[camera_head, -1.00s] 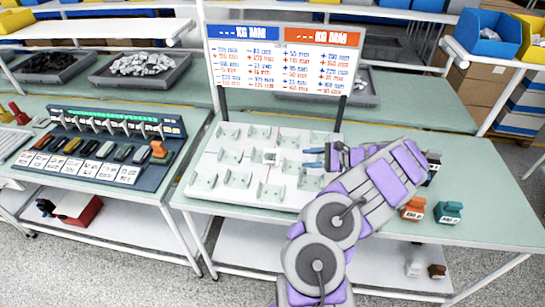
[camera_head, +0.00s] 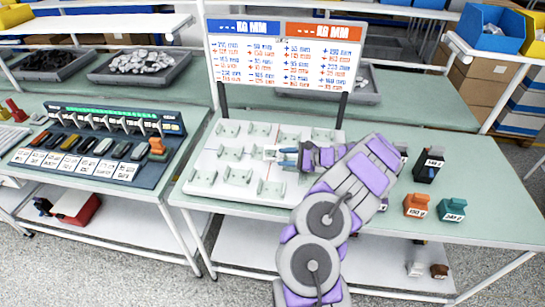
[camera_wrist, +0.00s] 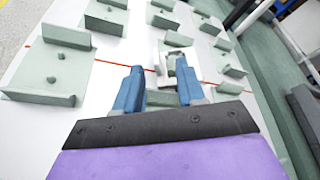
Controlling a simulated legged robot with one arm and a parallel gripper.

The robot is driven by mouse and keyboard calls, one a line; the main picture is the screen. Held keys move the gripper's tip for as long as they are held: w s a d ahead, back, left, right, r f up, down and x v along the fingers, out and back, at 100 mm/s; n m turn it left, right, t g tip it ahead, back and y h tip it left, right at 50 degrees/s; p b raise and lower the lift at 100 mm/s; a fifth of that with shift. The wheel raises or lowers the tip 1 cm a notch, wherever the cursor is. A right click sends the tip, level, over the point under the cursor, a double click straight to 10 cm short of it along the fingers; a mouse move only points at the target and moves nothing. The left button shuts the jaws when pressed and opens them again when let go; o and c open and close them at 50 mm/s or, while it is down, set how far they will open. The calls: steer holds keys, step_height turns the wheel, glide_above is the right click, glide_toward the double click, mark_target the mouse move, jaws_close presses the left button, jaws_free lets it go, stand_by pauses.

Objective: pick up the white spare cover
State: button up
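A small white piece that looks like the white spare cover (camera_head: 270,153) sits among the grey-green holders on the white board (camera_head: 205,190). In the wrist view the white cover (camera_wrist: 178,40) shows just beyond my fingertips, in front of a grey-green holder. My gripper (camera_head: 282,157) reaches in from the right, low over the board. In the wrist view my gripper (camera_wrist: 160,82) has its two blue fingers spread apart, with a gap between them. The fingers partly hide what lies between and below them; I cannot tell whether they touch the cover.
Grey-green holders (camera_head: 238,177) stand around the cover. A sign (camera_head: 285,55) on dark posts rises behind the board. Black (camera_head: 428,167), orange (camera_head: 416,205) and teal (camera_head: 451,208) blocks stand on the right. A breaker panel (camera_head: 100,145) stands on the left table.

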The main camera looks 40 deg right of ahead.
mark_target(273, 159)
steer(key=b+x, duration=0.1)
steer(key=x, duration=0.4)
steer(key=shift+a+f+b, duration=0.1)
steer(key=shift+a+b, duration=0.25)
steer(key=shift+b, duration=0.05)
steer(key=shift+s+d, duration=0.1)
jaws_close()
